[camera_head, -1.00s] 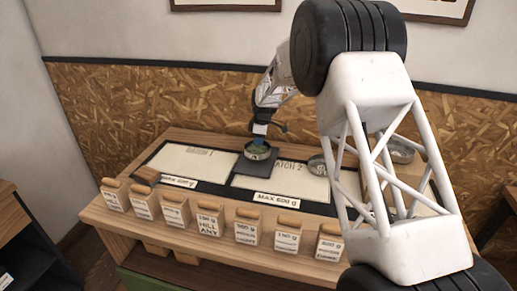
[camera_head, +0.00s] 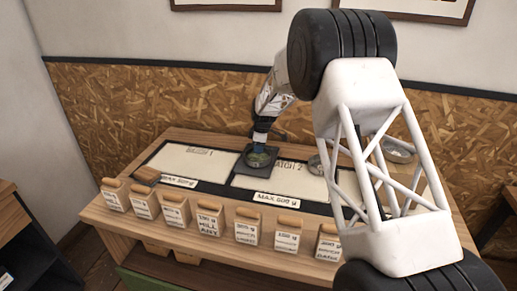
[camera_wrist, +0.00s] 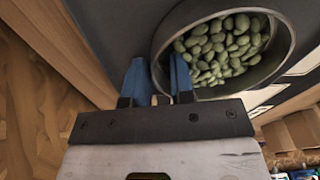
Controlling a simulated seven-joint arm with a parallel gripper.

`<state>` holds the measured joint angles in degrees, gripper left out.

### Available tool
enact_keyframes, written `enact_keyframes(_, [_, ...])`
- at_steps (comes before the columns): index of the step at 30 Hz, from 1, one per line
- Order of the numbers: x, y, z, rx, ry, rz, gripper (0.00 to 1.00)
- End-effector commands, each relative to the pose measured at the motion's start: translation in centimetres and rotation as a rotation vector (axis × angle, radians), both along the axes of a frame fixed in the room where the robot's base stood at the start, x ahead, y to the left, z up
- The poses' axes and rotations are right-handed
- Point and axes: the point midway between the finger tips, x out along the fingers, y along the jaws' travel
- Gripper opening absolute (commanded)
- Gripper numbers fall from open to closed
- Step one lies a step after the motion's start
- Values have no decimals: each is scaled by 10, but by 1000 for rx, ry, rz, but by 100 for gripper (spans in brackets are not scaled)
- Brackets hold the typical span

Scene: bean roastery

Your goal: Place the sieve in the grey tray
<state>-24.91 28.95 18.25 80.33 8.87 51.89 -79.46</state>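The sieve is a round metal vessel with green beans in it (camera_head: 257,160). It is upright at the dark grey square tray (camera_head: 243,169), within its outline; I cannot tell whether it touches the tray's floor. In the wrist view the sieve's rim (camera_wrist: 288,52) and beans fill the upper right. My gripper (camera_wrist: 160,75) has its blue fingers on either side of the near wall, one outside and one inside, and appears shut on it. In the head view my gripper (camera_head: 260,138) points down at the sieve's far side.
A small metal dish (camera_head: 315,165) and a larger metal bowl (camera_head: 397,152) stand to the right, partly behind my arm. A brown block (camera_head: 147,176) lies at left. Several labelled bean bags (camera_head: 209,219) line the front edge. The pale left mat (camera_head: 190,163) is mostly clear.

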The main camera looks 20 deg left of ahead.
Motion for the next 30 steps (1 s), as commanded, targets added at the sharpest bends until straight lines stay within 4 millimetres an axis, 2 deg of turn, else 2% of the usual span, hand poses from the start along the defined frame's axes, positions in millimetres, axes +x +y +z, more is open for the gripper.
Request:
enact_keyframes(1, [0, 0, 0, 0, 0, 0, 30])
enact_keyframes(3, [0, 0, 0, 0, 0, 0, 37])
enact_keyframes(17, [0, 0, 7, 0, -1, 0, 37])
enact_keyframes(23, [1, -3, 27, 1, -2, 0, 37])
enact_keyframes(30, [3, -7, 63, 1, -3, 0, 37])
